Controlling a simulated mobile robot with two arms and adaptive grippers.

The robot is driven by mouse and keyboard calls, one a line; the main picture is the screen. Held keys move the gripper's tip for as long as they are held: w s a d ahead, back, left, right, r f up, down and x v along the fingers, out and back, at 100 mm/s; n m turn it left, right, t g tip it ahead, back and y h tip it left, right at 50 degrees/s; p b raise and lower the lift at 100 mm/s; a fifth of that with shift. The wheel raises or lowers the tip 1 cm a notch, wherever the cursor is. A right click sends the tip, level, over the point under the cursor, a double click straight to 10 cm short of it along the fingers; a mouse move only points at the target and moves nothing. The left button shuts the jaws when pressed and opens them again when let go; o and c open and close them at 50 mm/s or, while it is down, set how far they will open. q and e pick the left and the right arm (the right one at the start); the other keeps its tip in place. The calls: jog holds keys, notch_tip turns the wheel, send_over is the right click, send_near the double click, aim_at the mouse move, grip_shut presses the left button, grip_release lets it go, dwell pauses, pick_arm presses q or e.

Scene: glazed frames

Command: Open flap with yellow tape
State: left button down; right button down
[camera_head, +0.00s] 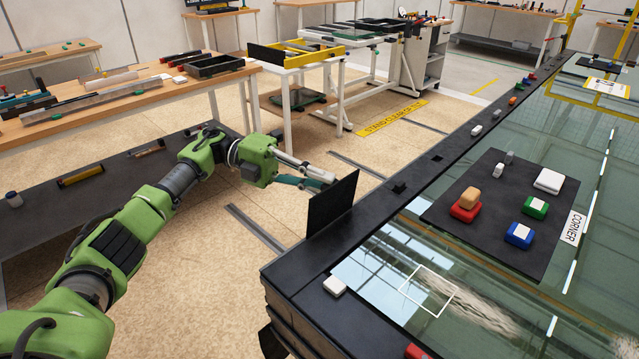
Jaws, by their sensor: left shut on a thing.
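A black flap (333,207) stands upright on the near left part of the black frame edge (350,232) of the glass table. I see its dark face, and no yellow tape shows on it. My left gripper (326,182) reaches in from the left and is shut at the flap's upper left side. The flap partly hides the fingertips, so the exact contact is not clear. My right gripper is not in view.
The glass surface (380,300) lies right of the flap. A black mat (455,222) holds several coloured blocks. A white block (334,286) sits on the frame near the flap. A low dark bench (120,195) runs beneath my left arm.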

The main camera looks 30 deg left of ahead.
pick_arm(q)
jog(key=c, duration=2.1)
grip_release()
jog(key=shift+s+a+r, duration=0.15)
jog(key=shift+a+r, duration=0.05)
jog(key=shift+a, duration=1.65)
jog(key=shift+s+a+r, duration=0.1)
jog(key=shift+a+r, duration=0.05)
jog(key=shift+a, duration=1.7)
